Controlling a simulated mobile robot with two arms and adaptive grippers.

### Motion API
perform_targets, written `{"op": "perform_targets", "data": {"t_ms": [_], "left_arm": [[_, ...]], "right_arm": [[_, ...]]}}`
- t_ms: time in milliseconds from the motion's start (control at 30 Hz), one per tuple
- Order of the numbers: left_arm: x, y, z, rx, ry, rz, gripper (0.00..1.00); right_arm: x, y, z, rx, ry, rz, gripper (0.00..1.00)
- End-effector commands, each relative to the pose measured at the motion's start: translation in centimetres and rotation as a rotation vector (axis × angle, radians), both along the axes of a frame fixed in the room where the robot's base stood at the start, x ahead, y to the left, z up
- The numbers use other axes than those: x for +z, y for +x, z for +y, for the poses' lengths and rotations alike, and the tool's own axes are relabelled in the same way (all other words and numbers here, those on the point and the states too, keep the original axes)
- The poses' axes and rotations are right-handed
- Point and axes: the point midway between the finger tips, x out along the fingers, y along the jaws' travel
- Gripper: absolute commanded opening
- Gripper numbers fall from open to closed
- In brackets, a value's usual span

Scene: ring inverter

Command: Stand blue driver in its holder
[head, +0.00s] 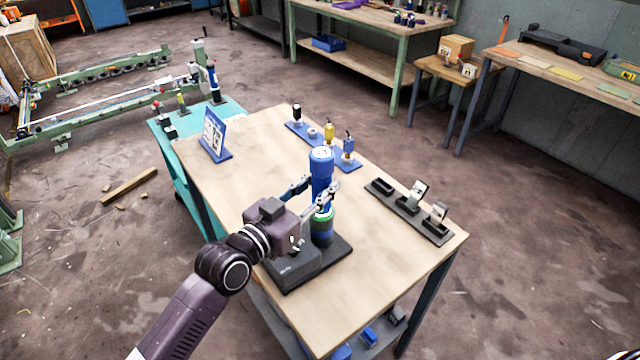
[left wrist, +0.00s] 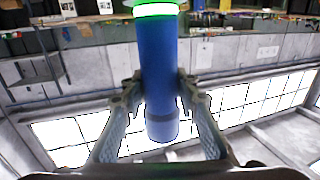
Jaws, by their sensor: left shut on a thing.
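The blue driver (head: 321,165) is upright over the table, with a green band and a dark lower part. My left gripper (head: 322,195) is shut around its blue body, and the left wrist view also shows the driver (left wrist: 160,75) between both fingers. The dark holder (head: 290,272) with its flat base is on the table directly below and around the driver's lower end. I cannot tell whether the driver's bottom rests in the holder or hangs just above it. My right gripper is not in view.
The wooden table (head: 255,135) also bears a blue sign stand (head: 215,137), a blue rack (head: 297,130) with small coloured items and a dark tray (head: 408,212) with upright pieces.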

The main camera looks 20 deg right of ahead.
Motion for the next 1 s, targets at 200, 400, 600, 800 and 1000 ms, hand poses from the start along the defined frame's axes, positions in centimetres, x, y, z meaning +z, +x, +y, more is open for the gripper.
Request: {"op": "perform_targets", "data": {"t_ms": [200, 400, 600, 800, 1000], "left_arm": [[0.42, 0.04, -0.02, 0.000, -0.008, -0.007, 0.00], [0.19, 0.04, -0.03, 0.000, -0.008, -0.007, 0.00], [-0.08, 0.03, -0.02, 0.000, -0.007, -0.006, 0.00], [-0.21, 0.01, -0.02, 0.000, -0.003, -0.004, 0.46], [-0.35, 0.01, -0.01, 0.000, -0.002, -0.002, 0.49]], "right_arm": [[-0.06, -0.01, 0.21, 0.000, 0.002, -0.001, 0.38], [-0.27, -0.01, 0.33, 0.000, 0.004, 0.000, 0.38], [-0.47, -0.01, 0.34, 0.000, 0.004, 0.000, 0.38], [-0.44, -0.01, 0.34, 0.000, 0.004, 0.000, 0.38], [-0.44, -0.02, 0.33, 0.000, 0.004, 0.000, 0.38]]}}
